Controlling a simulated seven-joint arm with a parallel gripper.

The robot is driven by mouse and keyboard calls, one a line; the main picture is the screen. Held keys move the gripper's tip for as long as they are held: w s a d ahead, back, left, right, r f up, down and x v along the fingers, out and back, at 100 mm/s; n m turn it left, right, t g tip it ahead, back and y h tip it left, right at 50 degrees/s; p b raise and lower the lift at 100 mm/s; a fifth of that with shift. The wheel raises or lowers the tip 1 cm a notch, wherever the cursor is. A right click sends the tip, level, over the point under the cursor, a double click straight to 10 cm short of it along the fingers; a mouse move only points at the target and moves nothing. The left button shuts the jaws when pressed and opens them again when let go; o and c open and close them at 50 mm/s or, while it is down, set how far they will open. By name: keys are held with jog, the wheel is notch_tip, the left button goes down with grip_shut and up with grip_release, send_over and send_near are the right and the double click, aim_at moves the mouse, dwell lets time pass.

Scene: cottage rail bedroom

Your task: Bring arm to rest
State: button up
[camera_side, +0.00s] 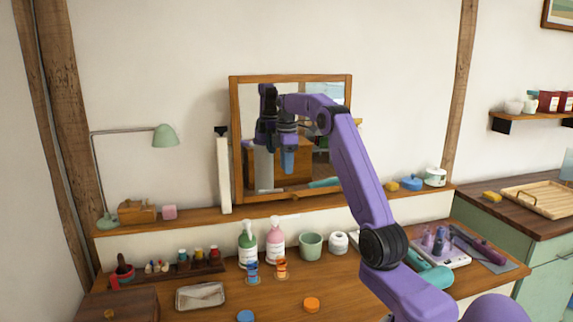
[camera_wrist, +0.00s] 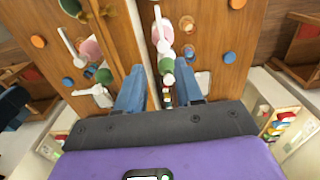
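My purple arm is raised over the table, with my gripper (camera_side: 288,160) hanging in front of the wooden-framed mirror (camera_side: 291,196), above the shelf. In the wrist view my gripper (camera_wrist: 160,85) shows two blue fingers apart with nothing held between them. Bottles and small items show far beyond the fingers. The green pump bottle (camera_side: 247,246) and pink pump bottle (camera_side: 276,243) stand on the table (camera_side: 345,290), well below my gripper and apart from it.
An orange disc (camera_side: 312,304) and a blue disc (camera_side: 245,316) lie near the table front. A green cup (camera_side: 311,246) and white jar (camera_side: 338,242) stand behind. A lamp (camera_side: 165,136) is at left.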

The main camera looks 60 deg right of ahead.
dwell(0.3)
jog(key=a+n, duration=0.1)
jog(key=a, duration=2.3)
jog(key=s+a, duration=0.5)
jog(key=a, duration=0.5)
jog(key=s+a+f+n, duration=0.1)
jog(key=s+a, duration=0.3)
jog(key=s, duration=0.3)
jog(key=s+a+f+n, duration=0.1)
jog(key=s+a+f, duration=0.1)
jog(key=s+a, duration=0.4)
jog(key=s+d+f, duration=0.1)
jog(key=s+f, duration=0.1)
jog(key=s, duration=0.5)
jog(key=s+d+f, duration=0.1)
jog(key=s+f, duration=0.1)
jog(key=s, duration=0.5)
jog(key=shift+s+d, duration=0.2)
jog(key=shift+w+r, duration=0.1)
